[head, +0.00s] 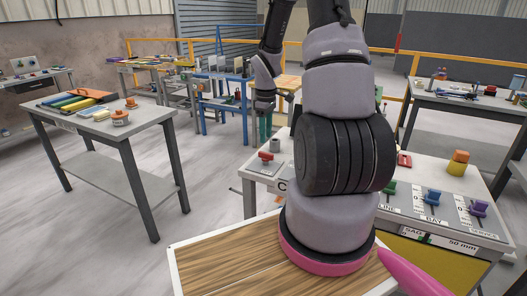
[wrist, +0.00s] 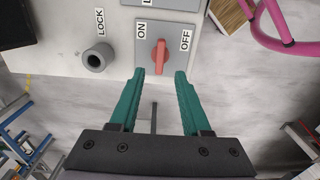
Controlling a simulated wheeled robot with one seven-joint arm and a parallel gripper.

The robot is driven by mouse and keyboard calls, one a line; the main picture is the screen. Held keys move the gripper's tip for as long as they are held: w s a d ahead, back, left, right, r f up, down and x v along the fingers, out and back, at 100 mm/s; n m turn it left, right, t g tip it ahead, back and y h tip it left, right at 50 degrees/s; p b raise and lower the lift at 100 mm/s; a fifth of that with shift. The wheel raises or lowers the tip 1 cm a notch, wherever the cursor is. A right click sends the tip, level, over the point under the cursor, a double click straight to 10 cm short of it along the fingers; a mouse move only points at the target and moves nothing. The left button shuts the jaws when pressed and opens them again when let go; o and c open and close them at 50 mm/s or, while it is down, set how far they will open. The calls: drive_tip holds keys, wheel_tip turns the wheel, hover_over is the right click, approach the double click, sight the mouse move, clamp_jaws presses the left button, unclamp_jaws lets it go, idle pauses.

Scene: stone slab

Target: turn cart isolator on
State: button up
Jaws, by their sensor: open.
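The cart isolator shows in the wrist view as a red handle (wrist: 160,57) on a grey plate, between the printed words ON at left and OFF at right. The handle runs roughly up and down in that picture. In the head view the red handle (head: 266,157) sits at the cart's near left corner. My gripper (wrist: 160,74) is open, its teal fingertips on either side of the handle's lower end in the wrist view, with gaps showing. I cannot tell how deep they reach.
A grey round post (wrist: 98,57) marked LOCK stands beside the isolator plate. Green, blue (head: 432,198) and purple (head: 478,208) levers stand farther right on the cart. A side table (head: 95,130) with coloured items is at left, with open floor between.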

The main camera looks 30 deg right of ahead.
sight(266, 156)
wheel_tip(266, 156, down, 7)
drive_tip(key=shift+f, duration=0.15)
clamp_jaws()
